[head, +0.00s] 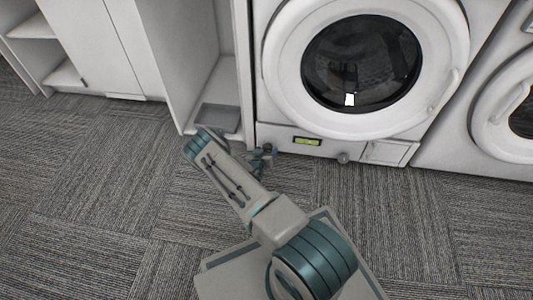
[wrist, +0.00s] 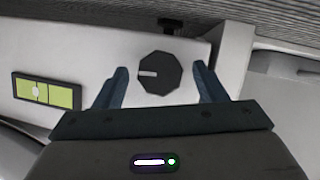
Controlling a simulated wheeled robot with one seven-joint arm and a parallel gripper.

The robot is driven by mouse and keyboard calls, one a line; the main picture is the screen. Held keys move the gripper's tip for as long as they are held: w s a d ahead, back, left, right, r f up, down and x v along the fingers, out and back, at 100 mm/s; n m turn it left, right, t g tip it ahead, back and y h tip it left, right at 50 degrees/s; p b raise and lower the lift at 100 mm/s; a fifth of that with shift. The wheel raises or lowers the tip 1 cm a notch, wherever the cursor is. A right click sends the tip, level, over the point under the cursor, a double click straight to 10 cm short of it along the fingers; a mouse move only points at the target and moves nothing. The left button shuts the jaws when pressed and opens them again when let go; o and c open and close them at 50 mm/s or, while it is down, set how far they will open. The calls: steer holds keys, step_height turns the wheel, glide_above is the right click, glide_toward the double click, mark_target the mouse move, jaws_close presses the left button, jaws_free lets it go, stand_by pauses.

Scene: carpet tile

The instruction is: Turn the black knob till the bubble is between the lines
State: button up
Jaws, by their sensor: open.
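The black knob (wrist: 160,73) is faceted, with a white mark pointing left in the wrist view. My gripper (wrist: 160,69) is open, one finger on each side of the knob with gaps; contact is not visible.
The washer (head: 400,125) has a round glass door above the panel. An open white cabinet (head: 200,60) with a grey tray (head: 219,117) stands left. Carpet (head: 110,190) is clear.

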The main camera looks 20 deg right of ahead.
steer(key=c, duration=1)
steer(key=shift+d, duration=0.2)
steer(key=shift+a, duration=0.15)
steer(key=shift+m+p, duration=0.3)
